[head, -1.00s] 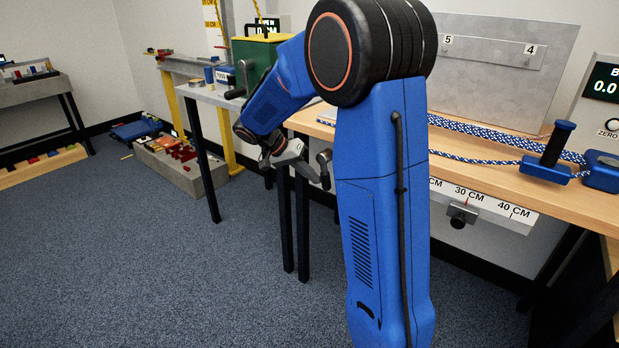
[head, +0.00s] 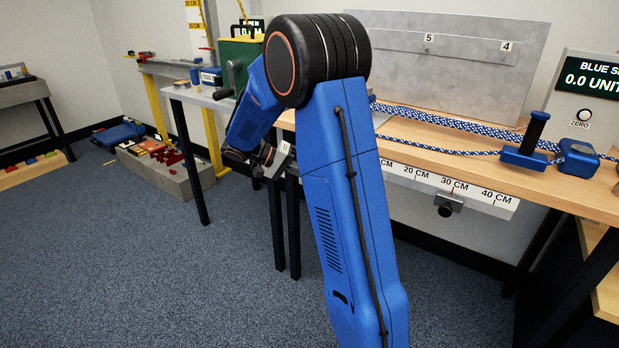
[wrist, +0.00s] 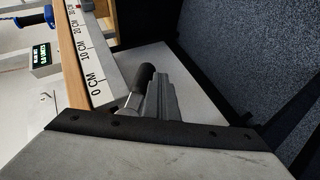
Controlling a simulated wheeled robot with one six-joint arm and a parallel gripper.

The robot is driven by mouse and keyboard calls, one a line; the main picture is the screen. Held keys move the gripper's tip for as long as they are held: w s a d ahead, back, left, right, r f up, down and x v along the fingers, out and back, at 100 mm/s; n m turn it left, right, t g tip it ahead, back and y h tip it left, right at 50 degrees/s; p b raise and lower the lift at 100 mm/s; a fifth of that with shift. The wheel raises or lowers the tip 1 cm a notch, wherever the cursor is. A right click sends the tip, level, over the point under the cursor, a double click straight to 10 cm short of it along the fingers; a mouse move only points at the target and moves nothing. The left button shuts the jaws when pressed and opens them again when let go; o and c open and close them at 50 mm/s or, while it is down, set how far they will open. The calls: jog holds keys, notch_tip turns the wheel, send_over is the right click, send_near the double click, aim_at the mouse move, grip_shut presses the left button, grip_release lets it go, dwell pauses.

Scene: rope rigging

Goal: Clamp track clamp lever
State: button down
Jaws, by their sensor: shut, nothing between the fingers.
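In the wrist view, a black cylindrical grip (wrist: 141,78) on a thin metal rod stands beside the 0 CM end of the scale rail (wrist: 92,72); it looks like a lever. My gripper's grey stepped fingers (wrist: 160,92) are shut and empty, close to the right of this grip in the picture. I cannot tell whether they touch it. In the head view, my gripper (head: 274,168) is low by the rail's 0 end, partly hidden by my arm. A small clamp with a dark round knob (head: 449,204) hangs on the rail near 30 CM.
The wooden bench (head: 465,148) carries blue-white rope, a blue block with a black post (head: 528,142) and a blue box (head: 578,158). A green machine (head: 240,62) with a crank stands behind my arm.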

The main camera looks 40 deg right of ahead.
jog(key=shift+s+d+r, duration=0.3)
jog(key=shift+s+r, duration=0.15)
jog(key=shift+s, duration=0.35)
dwell(0.7)
